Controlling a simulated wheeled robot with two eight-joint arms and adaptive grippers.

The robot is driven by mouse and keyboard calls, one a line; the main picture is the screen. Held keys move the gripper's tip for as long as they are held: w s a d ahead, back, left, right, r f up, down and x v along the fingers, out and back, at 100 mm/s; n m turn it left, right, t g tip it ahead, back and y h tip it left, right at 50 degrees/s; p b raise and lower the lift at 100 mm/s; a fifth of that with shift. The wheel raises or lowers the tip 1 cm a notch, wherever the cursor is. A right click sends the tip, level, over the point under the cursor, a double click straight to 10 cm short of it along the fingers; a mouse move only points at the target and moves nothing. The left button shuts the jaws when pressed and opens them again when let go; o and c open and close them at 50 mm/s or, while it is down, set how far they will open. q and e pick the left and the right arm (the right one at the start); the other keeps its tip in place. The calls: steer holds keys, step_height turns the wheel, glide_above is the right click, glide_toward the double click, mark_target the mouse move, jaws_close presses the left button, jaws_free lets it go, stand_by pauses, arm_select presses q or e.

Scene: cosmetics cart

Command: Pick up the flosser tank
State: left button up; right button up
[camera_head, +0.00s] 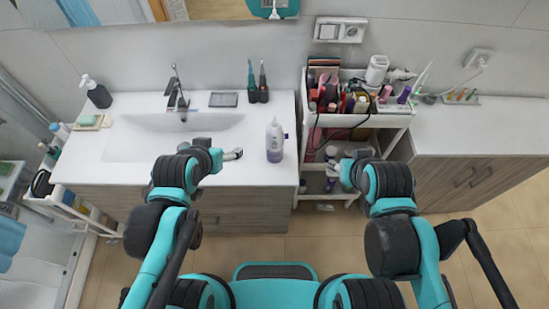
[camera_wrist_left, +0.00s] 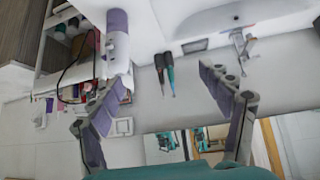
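A white bottle-like item with a purple-grey lower part (camera_head: 275,140) stands upright on the counter, right of the sink; it looks like the flosser with its tank. It also shows at the upper left of the left wrist view (camera_wrist_left: 117,42). My left gripper (camera_head: 234,154) is left of it, over the counter's front part, apart from it. In the left wrist view the fingers of this gripper (camera_wrist_left: 163,80) are spread wide with nothing between them. My right gripper (camera_head: 334,167) is in front of the cart; its fingers are too small to read.
A cart (camera_head: 304,125) full of cosmetics stands right of the counter. Two dark toothbrush-like items (camera_head: 257,82) and a grey box (camera_head: 223,99) are at the counter's back. The faucet (camera_head: 176,90) stands behind the sink. The counter around the bottle-like item is clear.

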arm_select(q)
steer(key=m+t+h+b, duration=0.2)
steer(key=b, duration=0.7)
glide_toward(272, 154)
steer(key=w+a+r, duration=0.1)
steer(key=a+r, duration=0.4)
steer(key=w+d+f+b, duration=0.1)
steer(key=d+f+b, duration=0.1)
steer(key=f+b, duration=0.1)
steer(key=w+d+f+t+h+b, duration=0.1)
steer(key=d+f+b, duration=0.1)
steer(key=f+b, duration=0.1)
steer(key=w+d+f+m+t+h+b, duration=0.1)
steer(key=d+f+b, duration=0.1)
steer(key=f+b, duration=0.1)
steer(key=shift+w+f+b, duration=0.15)
steer(key=shift+f+b, duration=0.1)
steer(key=shift+b, duration=0.05)
steer(key=shift+b+x, duration=0.4)
steer(key=shift+x, duration=0.85)
steer(key=b+x, duration=0.2)
steer(key=x, duration=0.3)
steer(key=shift+w+a, duration=0.15)
arm_select(e)
step_height(272, 154, down, 24)
arm_select(q)
steer(key=shift+c, duration=1.1)
steer(key=c, duration=1)
arm_select(e)
steer(key=shift+f, duration=0.1)
